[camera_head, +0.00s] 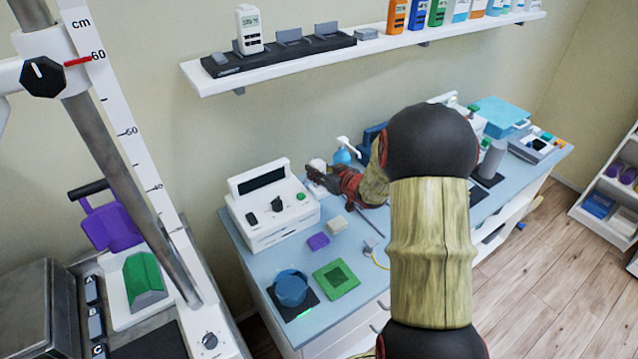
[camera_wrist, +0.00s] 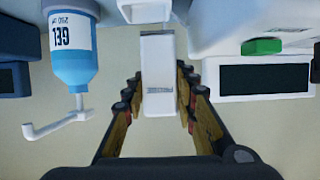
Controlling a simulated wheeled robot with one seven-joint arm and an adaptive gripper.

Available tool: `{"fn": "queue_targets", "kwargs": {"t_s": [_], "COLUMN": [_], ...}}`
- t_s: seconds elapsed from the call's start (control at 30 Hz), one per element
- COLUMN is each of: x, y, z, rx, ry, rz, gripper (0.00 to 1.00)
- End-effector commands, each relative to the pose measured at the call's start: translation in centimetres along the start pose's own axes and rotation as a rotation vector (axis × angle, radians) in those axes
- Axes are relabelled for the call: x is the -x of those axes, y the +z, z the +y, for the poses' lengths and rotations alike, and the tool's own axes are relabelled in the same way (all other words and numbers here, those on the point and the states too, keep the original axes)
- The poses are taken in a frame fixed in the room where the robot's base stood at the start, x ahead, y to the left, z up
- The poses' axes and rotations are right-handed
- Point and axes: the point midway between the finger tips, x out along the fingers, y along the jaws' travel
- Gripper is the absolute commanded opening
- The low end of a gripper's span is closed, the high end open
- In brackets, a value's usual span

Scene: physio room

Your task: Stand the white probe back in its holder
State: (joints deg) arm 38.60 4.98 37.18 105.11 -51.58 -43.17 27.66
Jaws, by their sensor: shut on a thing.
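In the wrist view, a white probe (camera_wrist: 159,72) with a small grey label sits between the two fingers of my gripper (camera_wrist: 160,92), which is shut on it. A wider white piece (camera_wrist: 145,11) shows beyond the probe at the top edge; I cannot tell if it is the probe's head or the holder. In the head view my gripper (camera_head: 318,178) is over the back of the blue table, just right of the white console. A bit of white (camera_head: 317,164) shows at its fingertips. I cannot clearly make out the holder.
The white console (camera_head: 272,208) is close on the left. The gel bottle (camera_wrist: 72,55) with its white pump stands close on the other side. A purple block (camera_head: 318,241), a green square (camera_head: 336,279) and a blue round knob (camera_head: 291,287) lie in front. A wall shelf (camera_head: 300,62) hangs above.

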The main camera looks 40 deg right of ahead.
Motion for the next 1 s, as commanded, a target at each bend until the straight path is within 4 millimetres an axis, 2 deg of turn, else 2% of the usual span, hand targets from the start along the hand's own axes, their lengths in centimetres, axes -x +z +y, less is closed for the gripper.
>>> {"fn": "queue_targets", "kwargs": {"t_s": [0.33,0.53,0.93,0.97,1.0], "x": [-2.2,-3.3,-3.4,-3.4,-3.4], "y": [1.6,4.3,4.5,4.6,4.5], "z": [1.3,1.4,1.3,1.3,1.3], "rx": [0.001,0.001,0.001,0.001,0.001], "ry": [0.0,0.0,0.001,0.0,0.0], "rz": [0.001,0.001,0.001,0.0,0.001], "gripper": [0.0,0.0,0.0,0.28,0.31]}}
